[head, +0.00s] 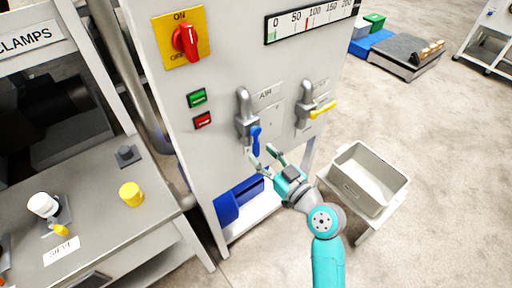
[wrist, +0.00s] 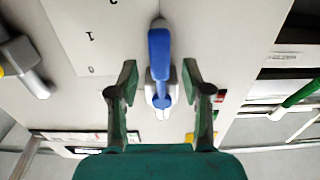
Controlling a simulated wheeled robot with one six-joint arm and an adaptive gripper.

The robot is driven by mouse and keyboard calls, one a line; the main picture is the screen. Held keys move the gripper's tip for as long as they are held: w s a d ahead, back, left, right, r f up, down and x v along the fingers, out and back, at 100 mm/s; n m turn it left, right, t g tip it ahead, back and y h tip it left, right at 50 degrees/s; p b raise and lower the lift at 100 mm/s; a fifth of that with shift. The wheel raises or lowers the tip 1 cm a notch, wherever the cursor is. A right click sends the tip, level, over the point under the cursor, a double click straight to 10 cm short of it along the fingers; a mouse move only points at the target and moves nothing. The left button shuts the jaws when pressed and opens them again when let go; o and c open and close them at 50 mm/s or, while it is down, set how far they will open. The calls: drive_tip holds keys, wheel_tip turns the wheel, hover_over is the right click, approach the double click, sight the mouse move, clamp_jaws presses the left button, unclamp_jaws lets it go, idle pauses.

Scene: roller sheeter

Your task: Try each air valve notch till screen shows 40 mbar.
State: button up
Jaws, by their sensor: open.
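My gripper (head: 263,155) is open just below and in front of the handle. In the wrist view the blue handle (wrist: 159,55) stands between the two spread fingers of my gripper (wrist: 160,78), with a gap on both sides. The scale screen (head: 312,17) reads 0 to 200; a red mark is near 100 and a green patch near 0. Small notch marks (wrist: 90,40) show beside the handle.
A second valve with a yellow handle (head: 322,109) is close on the right. A red ON/OFF switch (head: 186,42) and green (head: 197,98) and red (head: 203,120) buttons are on the left. A grey bin (head: 368,178) stands at the lower right.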

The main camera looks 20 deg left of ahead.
sight(258, 150)
drive_tip(key=shift+x, duration=1.9)
drive_tip(key=shift+c, duration=0.3)
clamp_jaws()
